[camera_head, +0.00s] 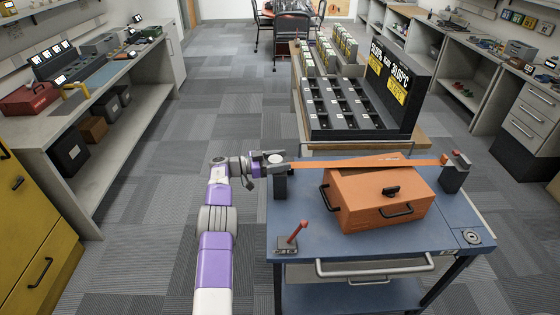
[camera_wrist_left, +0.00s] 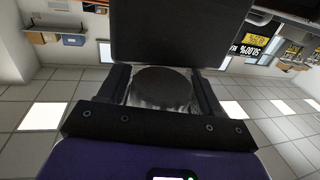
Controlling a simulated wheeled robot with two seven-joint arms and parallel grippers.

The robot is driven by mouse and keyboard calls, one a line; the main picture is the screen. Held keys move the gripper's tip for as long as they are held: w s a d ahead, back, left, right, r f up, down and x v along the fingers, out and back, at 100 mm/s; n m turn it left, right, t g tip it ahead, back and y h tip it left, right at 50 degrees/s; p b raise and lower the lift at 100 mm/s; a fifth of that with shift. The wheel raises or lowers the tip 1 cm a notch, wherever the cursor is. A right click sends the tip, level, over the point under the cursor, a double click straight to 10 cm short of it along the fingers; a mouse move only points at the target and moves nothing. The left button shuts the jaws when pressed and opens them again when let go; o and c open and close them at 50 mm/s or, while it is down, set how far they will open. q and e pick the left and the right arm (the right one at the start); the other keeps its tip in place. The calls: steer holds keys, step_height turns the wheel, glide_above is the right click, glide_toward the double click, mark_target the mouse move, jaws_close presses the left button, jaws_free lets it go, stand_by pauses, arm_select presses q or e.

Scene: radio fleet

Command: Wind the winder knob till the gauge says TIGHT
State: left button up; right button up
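The winder knob (camera_wrist_left: 162,86) is a dark round knob that sits between the two fingers of my left gripper (camera_head: 273,161) in the left wrist view. The fingers appear to press on both its sides. In the head view the knob tops the dark post at the left of the blue cart. An orange strap (camera_head: 330,163) runs from this post over an orange case (camera_head: 375,205) to a dark post (camera_head: 453,180) with a red part at the right. I cannot make out a gauge reading. My right gripper is out of view.
A small base with a red lever (camera_head: 298,232) stands on the blue cart top (camera_head: 340,245) near its front left. A round fitting (camera_head: 472,237) is at the front right corner. A black rack (camera_head: 340,105) stands behind. Open floor lies to the left.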

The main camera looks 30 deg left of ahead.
arm_select(q)
steer(key=shift+o, duration=1.1)
steer(key=p+v, duration=0.1)
steer(key=v, duration=0.6)
steer(key=shift+s+a, duration=0.2)
steer(key=shift+f, duration=0.1)
